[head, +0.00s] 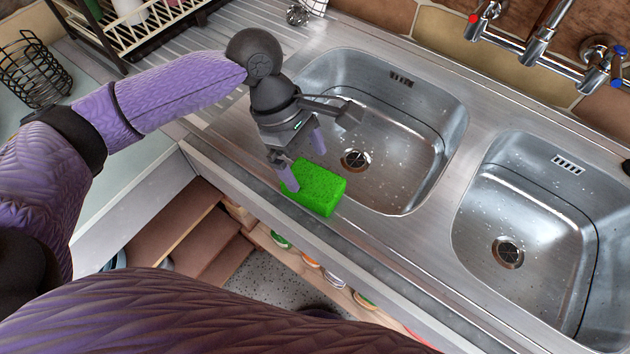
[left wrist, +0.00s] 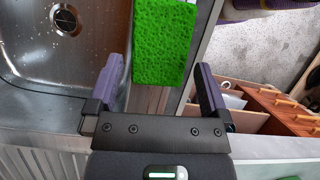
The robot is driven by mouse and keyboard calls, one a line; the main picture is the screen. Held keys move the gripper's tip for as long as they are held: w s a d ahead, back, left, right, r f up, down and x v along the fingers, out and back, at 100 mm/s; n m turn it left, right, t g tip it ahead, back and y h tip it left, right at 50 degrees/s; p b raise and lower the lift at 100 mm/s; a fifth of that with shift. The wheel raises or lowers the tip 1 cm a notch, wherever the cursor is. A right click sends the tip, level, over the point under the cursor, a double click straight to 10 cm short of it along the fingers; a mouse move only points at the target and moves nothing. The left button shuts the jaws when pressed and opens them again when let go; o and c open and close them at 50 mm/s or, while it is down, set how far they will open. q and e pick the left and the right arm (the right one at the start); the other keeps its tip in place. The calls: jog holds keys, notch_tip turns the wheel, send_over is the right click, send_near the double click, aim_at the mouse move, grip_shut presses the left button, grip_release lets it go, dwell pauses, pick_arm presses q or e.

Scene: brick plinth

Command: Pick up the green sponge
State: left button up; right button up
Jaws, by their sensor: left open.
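The green sponge (head: 314,187) lies on the steel front edge of the sink unit, beside the left basin, in the head view. It also shows at the top middle of the left wrist view (left wrist: 164,42). My left gripper (head: 303,162) is open at the sponge's far left end. In the left wrist view its two purple fingers (left wrist: 160,80) stand apart on either side of the sponge's near end, with gaps to it. I cannot tell whether a finger touches the sponge. My right gripper is not in view.
The left basin (head: 400,120) lies right behind the sponge, and the right basin (head: 545,220) is farther right. Taps (head: 540,45) are on the wall at the back. A dish rack (head: 130,30) stands at the upper left. Open shelves lie below the front edge.

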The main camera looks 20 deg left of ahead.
aim_at(312, 179)
pick_arm(q)
jog(key=b+x, duration=0.2)
jog(key=x, duration=0.2)
jog(key=shift+s+d+f, duration=0.1)
jog(key=shift+s+f, duration=0.05)
jog(key=shift+f, duration=0.15)
jog(key=shift+r, duration=0.1)
jog(key=shift+p, duration=0.3)
jog(key=shift+f+p, duration=0.2)
jog(key=shift+p, duration=0.35)
jog(key=c, duration=0.9)
jog(key=shift+f+b, duration=0.1)
jog(key=shift+b, duration=0.6)
notch_tip(312, 179, up, 10)
jog(key=p, duration=0.4)
jog(key=shift+r, duration=0.35)
